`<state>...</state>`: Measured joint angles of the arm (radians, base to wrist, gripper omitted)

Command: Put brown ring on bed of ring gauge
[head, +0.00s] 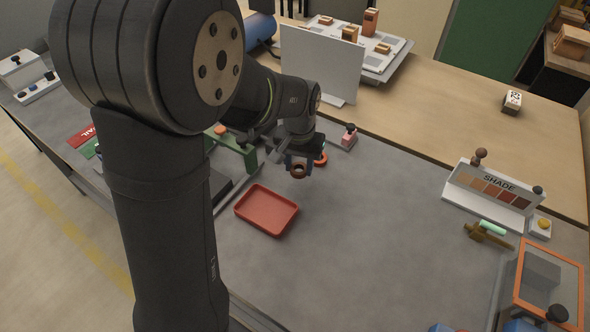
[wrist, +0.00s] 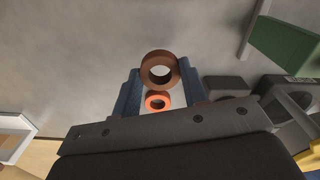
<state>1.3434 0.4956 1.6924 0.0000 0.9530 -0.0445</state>
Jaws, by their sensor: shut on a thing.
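The brown ring (wrist: 160,56) is held between the blue fingertips of my gripper (wrist: 160,74) in the wrist view, its round hole facing the camera. In the head view my gripper (head: 299,164) hangs above the grey table with the ring (head: 298,177) at its tips, right of the green bracket. An orange ring (wrist: 148,102) shows beyond the held ring in the wrist view, apart from it; it is partly visible behind the gripper in the head view (head: 321,161). A dark grey fixture (wrist: 287,100) with a rounded opening is at the right in the wrist view; I cannot tell whether it is the ring gauge.
A red tray (head: 267,211) lies in front of my gripper. A green bracket (head: 238,150) stands to its left, a pink block with a dark knob (head: 349,136) behind right. A white panel (head: 322,65) stands at the back. The table middle right is clear, up to the shade stand (head: 490,192).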

